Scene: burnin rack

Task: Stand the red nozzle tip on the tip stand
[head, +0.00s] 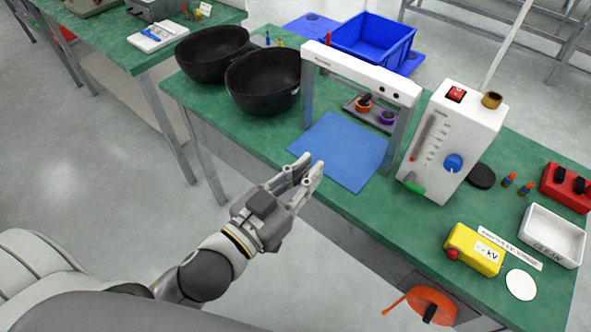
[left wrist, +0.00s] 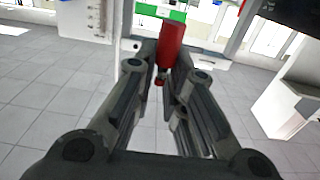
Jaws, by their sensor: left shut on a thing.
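My left gripper (head: 312,168) is in front of the table's near edge, close to the blue mat (head: 340,150). In the left wrist view its fingers (left wrist: 163,82) are shut on a red cylinder with a narrower end, the red nozzle tip (left wrist: 171,45). The tip is tilted and sticks out past the fingertips. It cannot be made out in the head view. I cannot tell for sure which thing is the tip stand. A grey tray (head: 352,107) with orange and purple rings stands under the white arch. My right gripper is not in view.
Two black bowls (head: 262,82) stand left of the white arch (head: 362,68). A white box with a blue knob (head: 453,163) stands to its right. A yellow box (head: 473,250) and a white tray (head: 550,236) are farther right. The blue mat is bare.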

